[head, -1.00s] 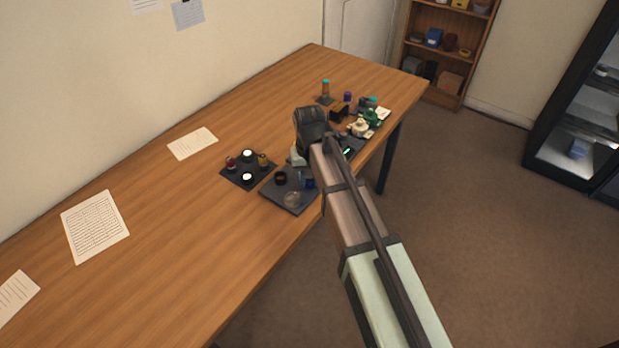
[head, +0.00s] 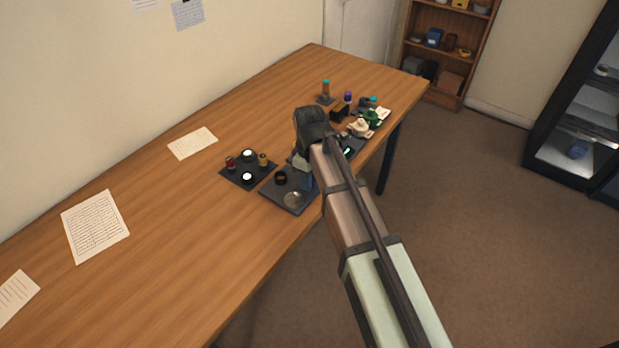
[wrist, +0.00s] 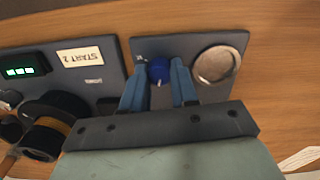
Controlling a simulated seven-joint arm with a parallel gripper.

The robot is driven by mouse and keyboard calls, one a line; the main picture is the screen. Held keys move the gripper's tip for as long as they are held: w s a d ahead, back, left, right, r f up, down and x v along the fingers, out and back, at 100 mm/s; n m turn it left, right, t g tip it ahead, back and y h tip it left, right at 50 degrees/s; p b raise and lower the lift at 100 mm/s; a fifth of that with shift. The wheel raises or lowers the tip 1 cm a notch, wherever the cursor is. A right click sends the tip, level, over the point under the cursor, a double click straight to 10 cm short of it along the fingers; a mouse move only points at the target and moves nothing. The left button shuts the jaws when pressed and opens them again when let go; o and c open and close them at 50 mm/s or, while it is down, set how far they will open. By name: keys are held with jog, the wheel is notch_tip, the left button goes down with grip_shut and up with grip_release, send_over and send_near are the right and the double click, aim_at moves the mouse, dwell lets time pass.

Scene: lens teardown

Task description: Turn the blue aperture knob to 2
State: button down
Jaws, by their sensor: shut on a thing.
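The blue aperture knob (wrist: 158,71) sits on a dark plate (wrist: 203,42) in the wrist view. It has a small white mark on its front edge. My gripper (wrist: 161,66) has its two blue fingers on either side of the knob and is shut on it. In the head view my gripper (head: 308,181) is low over the same plate (head: 270,193); the knob is hidden there by the fingers and arm. The markings by the knob are too small to read.
A round metallic disc (wrist: 217,65) lies beside the knob. A dark tray (head: 235,172) holds several small parts.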

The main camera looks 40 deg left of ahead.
jog(key=shift+n, duration=0.8)
jog(key=c, duration=0.9)
grip_release()
jog(key=shift+o, duration=0.2)
notch_tip(320, 180, up, 14)
jog(key=shift+f, duration=0.1)
